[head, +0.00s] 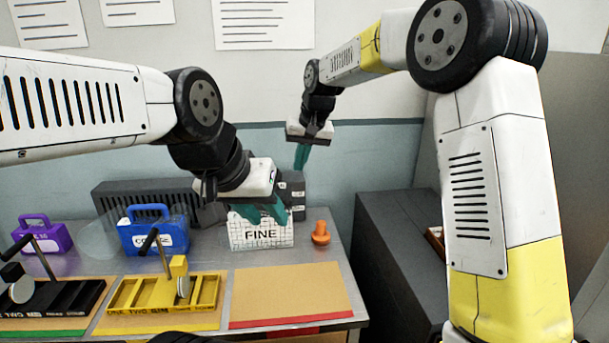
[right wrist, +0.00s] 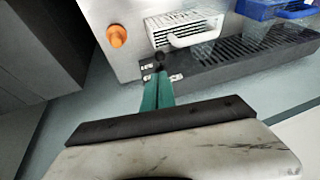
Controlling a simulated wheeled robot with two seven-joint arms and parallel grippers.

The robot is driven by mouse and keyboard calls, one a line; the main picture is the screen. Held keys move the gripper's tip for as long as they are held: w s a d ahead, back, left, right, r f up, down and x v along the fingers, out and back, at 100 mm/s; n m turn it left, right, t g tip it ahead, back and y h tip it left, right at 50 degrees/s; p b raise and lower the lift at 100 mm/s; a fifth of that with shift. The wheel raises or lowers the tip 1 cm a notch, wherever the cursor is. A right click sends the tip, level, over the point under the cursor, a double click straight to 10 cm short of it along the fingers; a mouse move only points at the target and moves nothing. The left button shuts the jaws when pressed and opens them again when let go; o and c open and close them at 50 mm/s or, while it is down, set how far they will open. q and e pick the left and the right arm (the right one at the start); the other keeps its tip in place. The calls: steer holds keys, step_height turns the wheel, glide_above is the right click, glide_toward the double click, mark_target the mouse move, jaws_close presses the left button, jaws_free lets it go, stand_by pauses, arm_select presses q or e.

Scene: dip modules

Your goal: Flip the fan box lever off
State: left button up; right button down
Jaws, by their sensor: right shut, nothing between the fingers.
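The fan box (head: 140,196) is a long dark grey ribbed box at the back of the table. Its right end (head: 291,186) carries small white labels and is partly hidden by my left gripper. In the right wrist view the fan box (right wrist: 235,57) shows with a small black lever (right wrist: 160,62) between white labels; which way it is set is hard to tell. My right gripper (head: 301,158) is shut and empty, above and behind the box's right end. Its teal fingertips (right wrist: 158,77) appear close to the lever; contact is unclear. My left gripper (head: 265,214) is in front of the FINE box's top; its opening is unclear.
The white FINE box (head: 262,236) and an orange knob-like piece (head: 320,233) stand at the table's right. Blue (head: 154,236) and purple (head: 45,236) boxes stand left. Yellow (head: 165,294) and black (head: 50,298) trays lie in front. A dark cabinet (head: 398,235) stands right of the table.

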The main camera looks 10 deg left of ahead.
mark_target(289, 204)
steer(key=x, duration=1.3)
steer(key=shift+d, duration=0.15)
steer(key=shift+s, duration=0.1)
steer(key=shift+s+f, duration=0.2)
steer(key=shift+f, duration=0.2)
steer(key=shift+s+d+f, duration=0.15)
steer(key=shift+s, duration=0.15)
arm_select(q)
steer(key=shift+s, duration=0.25)
arm_select(e)
steer(key=shift+w, duration=0.1)
steer(key=shift+r, duration=0.8)
